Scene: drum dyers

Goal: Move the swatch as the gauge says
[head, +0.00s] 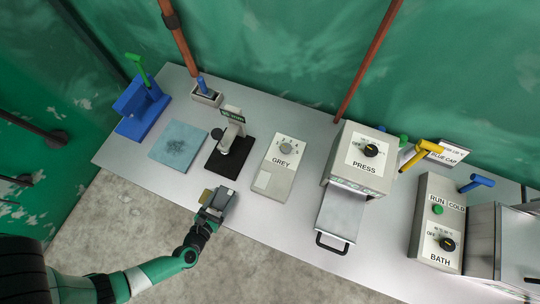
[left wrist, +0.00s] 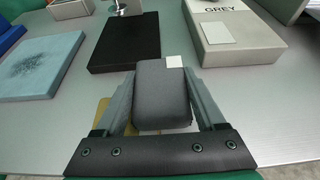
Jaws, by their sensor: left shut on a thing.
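My left gripper (head: 214,206) is shut on a dark grey rounded block (left wrist: 163,92) with a small white patch (left wrist: 174,62) at its far corner. It holds the block at the table's front edge, in front of a stand with a black base (head: 230,155) and a small dark green display (head: 232,116). The display's reading is too small to make out. A mustard piece (head: 206,196) shows beside the block; it is partly hidden by a finger in the left wrist view (left wrist: 101,115). I cannot tell which piece is the swatch. My right gripper is out of view.
A light blue pad (head: 178,145) and a blue stand (head: 142,108) lie left. A GREY dial box (head: 274,180) stands right of the black base, then the PRESS (head: 361,158) with its tray (head: 339,213) out, and the BATH box (head: 438,222). Bare table lies between them.

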